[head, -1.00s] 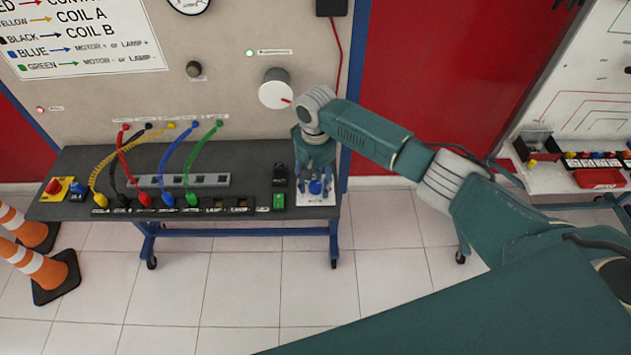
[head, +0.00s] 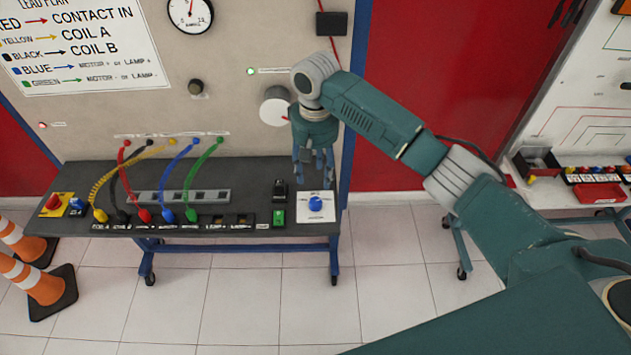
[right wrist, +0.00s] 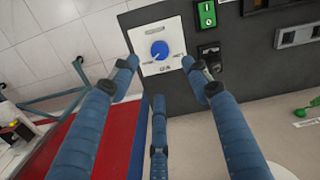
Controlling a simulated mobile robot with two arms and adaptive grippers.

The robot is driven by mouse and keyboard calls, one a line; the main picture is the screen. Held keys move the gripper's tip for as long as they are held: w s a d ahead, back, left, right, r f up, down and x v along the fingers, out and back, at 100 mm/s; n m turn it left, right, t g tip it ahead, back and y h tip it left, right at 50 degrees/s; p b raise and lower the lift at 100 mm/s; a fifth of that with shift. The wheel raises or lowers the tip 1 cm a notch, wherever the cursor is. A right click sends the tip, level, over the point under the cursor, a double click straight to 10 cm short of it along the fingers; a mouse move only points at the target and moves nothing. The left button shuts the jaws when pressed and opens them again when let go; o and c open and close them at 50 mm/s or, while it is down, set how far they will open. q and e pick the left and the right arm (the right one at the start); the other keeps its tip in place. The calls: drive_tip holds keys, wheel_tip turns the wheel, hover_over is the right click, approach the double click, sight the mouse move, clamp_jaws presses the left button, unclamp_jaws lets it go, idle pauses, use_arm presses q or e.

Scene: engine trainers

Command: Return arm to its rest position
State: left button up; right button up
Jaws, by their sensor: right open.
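My right arm reaches in from the right in the head view. Its gripper (head: 314,170) is open and empty. It hangs above and behind the blue knob (head: 315,204), which stands on a white plate (head: 316,216) at the bench's right end. In the right wrist view the blue knob (right wrist: 159,50) shows past the spread fingers, clear of them, on its white plate (right wrist: 150,30). My left gripper is not in view.
The dark bench (head: 90,165) carries plugged coloured leads and a green switch (head: 278,217). A panel with a white dial (head: 274,104) rises behind it. Orange cones (head: 35,280) stand at the left. The floor in front is clear.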

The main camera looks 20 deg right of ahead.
drive_tip(key=shift+r, duration=0.25)
idle(0.3)
